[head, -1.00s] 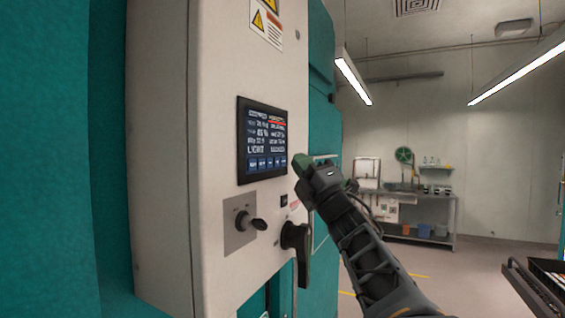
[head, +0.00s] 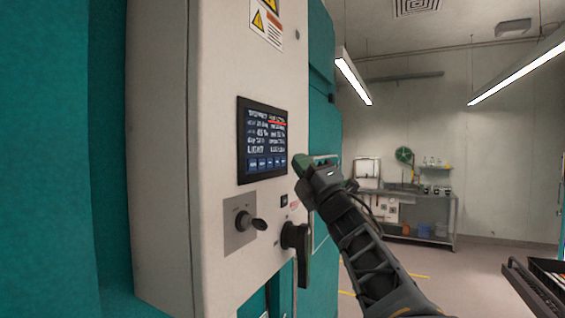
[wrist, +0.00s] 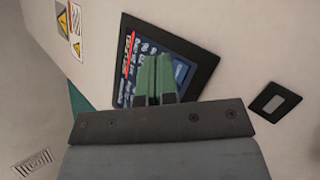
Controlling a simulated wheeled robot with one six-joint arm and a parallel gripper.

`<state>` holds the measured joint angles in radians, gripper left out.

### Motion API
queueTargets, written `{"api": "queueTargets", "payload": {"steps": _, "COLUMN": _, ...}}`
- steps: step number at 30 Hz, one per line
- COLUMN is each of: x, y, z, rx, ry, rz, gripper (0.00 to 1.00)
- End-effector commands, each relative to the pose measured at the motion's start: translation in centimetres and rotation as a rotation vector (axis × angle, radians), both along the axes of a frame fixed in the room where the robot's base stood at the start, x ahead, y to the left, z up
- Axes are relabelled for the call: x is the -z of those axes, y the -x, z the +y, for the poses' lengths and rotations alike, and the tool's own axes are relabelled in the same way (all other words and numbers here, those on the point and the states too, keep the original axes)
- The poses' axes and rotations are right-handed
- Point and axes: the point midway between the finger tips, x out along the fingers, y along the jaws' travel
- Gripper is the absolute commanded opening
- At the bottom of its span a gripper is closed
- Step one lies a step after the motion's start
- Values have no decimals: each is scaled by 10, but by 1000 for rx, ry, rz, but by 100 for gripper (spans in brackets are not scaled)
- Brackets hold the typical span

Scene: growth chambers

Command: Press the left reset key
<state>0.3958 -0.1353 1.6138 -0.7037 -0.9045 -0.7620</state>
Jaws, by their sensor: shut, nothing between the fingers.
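The control screen (head: 263,141) is a dark panel on the white cabinet, with lines of text, a red bar at its upper right and a row of small blue keys (head: 266,163) along the bottom. The key labels are too small to read, so I cannot tell which is the left reset key. My gripper (head: 299,162), with green fingers, is shut and empty, near the lower right edge of the screen. In the wrist view its fingers (wrist: 155,78) overlap the screen (wrist: 183,45) and hide part of it. I cannot tell whether they touch it.
Below the screen are a rotary switch (head: 243,221) on a grey plate, a small black switch (head: 284,201) and a black door handle (head: 303,255) that sticks out. Warning labels (head: 266,20) are above. A bench (head: 430,215) stands far back right.

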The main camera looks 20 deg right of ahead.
Motion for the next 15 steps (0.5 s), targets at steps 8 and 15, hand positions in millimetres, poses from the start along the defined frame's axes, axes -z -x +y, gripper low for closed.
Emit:
{"api": "queueTargets", "payload": {"steps": 8, "x": 0, "y": -1, "z": 1, "rx": 0, "ry": 0, "rz": 0, "gripper": 0}}
{"api": "queueTargets", "payload": {"steps": 15, "x": 1, "y": -6, "z": 5, "rx": -1, "ry": 1, "rz": 0, "gripper": 0}}
